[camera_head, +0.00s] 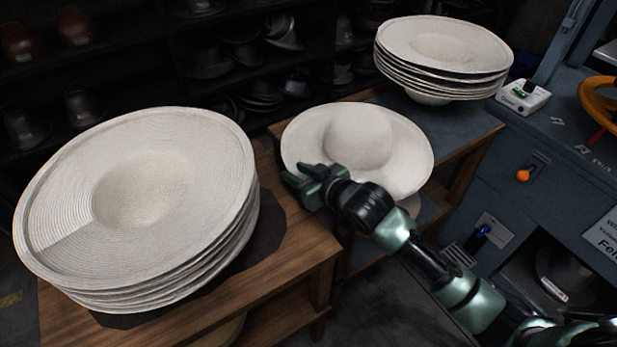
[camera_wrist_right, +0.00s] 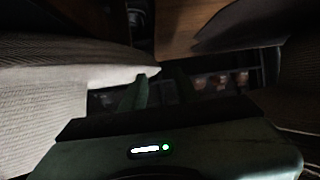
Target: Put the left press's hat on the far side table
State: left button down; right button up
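A single off-white hat (camera_head: 400,130) with a wide brim is in the middle of the head view, between two wooden side tables. My right gripper (camera_head: 308,183) is at the lower left edge of its brim and overlaps it in the picture. Its fingers look apart. In the right wrist view a pale brim (camera_wrist_right: 110,76) comes in from the left and ends near the fingers (camera_wrist_right: 160,90). I cannot tell whether the brim is between them or what supports the hat. My left gripper is not in view.
A tall hat stack (camera_head: 150,190) fills the near wooden side table (camera_head: 300,265). Another hat stack (camera_head: 440,45) stands on the far side table (camera_head: 462,150). A blue machine (camera_head: 510,185) with an orange knob is at right. Dark shelves (camera_head: 240,60) with moulds are behind.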

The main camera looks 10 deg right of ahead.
jog(key=v, duration=1.1)
jog(key=shift+s+d, duration=0.15)
jog(key=shift+s, duration=0.1)
